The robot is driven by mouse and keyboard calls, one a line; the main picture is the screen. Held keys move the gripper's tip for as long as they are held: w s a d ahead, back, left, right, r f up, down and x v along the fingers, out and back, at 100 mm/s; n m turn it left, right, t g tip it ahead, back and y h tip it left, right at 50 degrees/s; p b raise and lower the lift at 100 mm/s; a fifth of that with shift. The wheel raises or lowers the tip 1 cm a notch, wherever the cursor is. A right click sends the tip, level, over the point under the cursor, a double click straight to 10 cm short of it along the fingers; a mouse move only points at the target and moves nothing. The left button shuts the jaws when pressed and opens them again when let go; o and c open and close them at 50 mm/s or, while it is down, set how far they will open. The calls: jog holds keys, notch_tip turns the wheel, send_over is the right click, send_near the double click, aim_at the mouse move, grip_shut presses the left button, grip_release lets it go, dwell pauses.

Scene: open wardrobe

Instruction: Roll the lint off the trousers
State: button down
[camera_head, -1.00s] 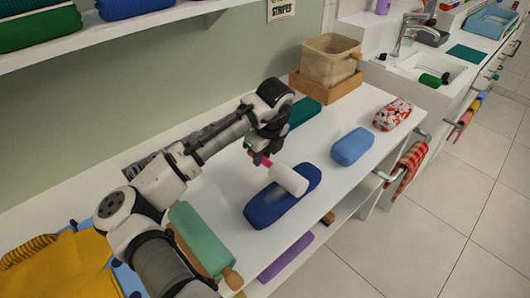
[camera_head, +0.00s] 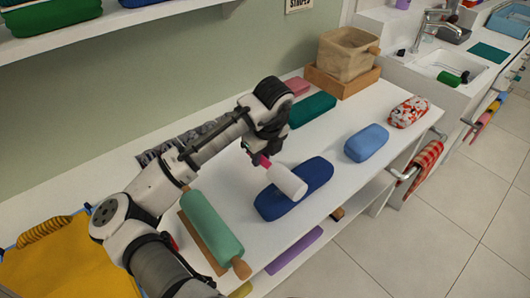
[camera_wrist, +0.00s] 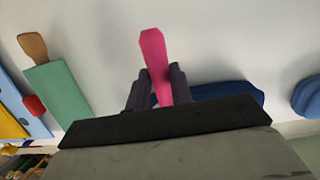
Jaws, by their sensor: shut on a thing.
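The navy blue folded bundle, which I take for the trousers (camera_head: 318,170), lies on the white bench top. A lint roller with a white cylinder (camera_head: 288,182) and a pink handle (camera_wrist: 153,50) is over its middle. The cylinder hides part of the cloth, and I cannot tell whether it touches. My gripper (camera_head: 258,158) is shut on the pink handle, above and left of the bundle. In the wrist view, the two dark fingers stand on either side of the handle. The navy cloth (camera_wrist: 225,92) shows partly behind them. No grey lint shows on the visible cloth.
A green roll with wooden handles (camera_head: 212,225) lies on the bench at near left. A light blue bundle (camera_head: 367,143), a red-and-white one (camera_head: 408,112) and a dark green one (camera_head: 312,110) lie beyond. A wooden crate with a beige bin (camera_head: 347,55) stands at the back.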

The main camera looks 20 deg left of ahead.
jog(key=shift+s+a+b, duration=0.1)
jog(key=shift+s+a, duration=0.3)
jog(key=shift+s, duration=0.3)
jog(key=shift+s+a+b, duration=0.1)
jog(key=shift+s+a, duration=0.35)
jog(key=shift+s, duration=0.25)
jog(key=shift+s+a+b, duration=0.1)
jog(key=shift+s+a, duration=0.3)
jog(key=shift+s, duration=0.3)
jog(key=shift+r, duration=0.1)
notch_tip(320, 180, up, 8)
jog(key=p, duration=0.6)
